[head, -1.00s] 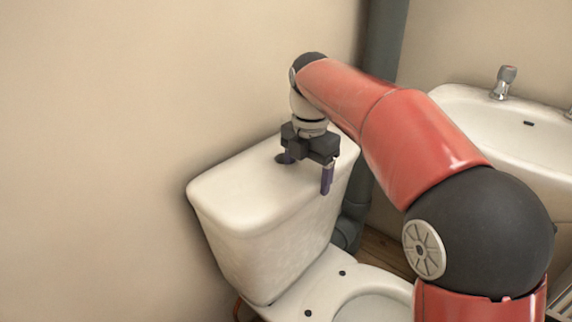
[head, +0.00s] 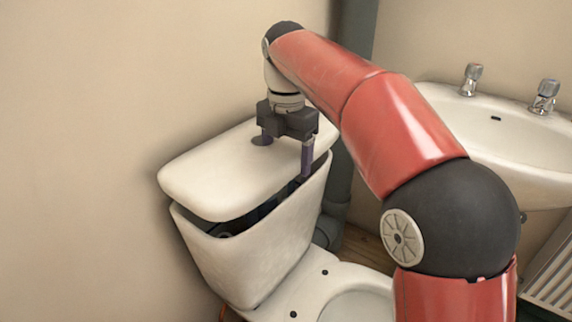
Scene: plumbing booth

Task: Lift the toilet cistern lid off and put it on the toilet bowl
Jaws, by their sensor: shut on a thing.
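The white cistern lid (head: 225,173) is raised a little above the white cistern (head: 262,262), with a dark gap along the front showing the inside. The lid looks slightly tilted. My gripper (head: 287,150) is shut on the lid near its right end, with one purple finger in front of its front edge and the other side over the lid's top. The toilet bowl (head: 310,292) is below the cistern at the bottom of the view, cut off by the frame and partly hidden by my arm.
A white washbasin (head: 510,150) with two taps is on the right, behind my arm. A grey pipe (head: 350,95) runs up the wall behind the cistern. The wall stands close behind and left of the cistern. A slatted grey item (head: 552,280) is at the lower right.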

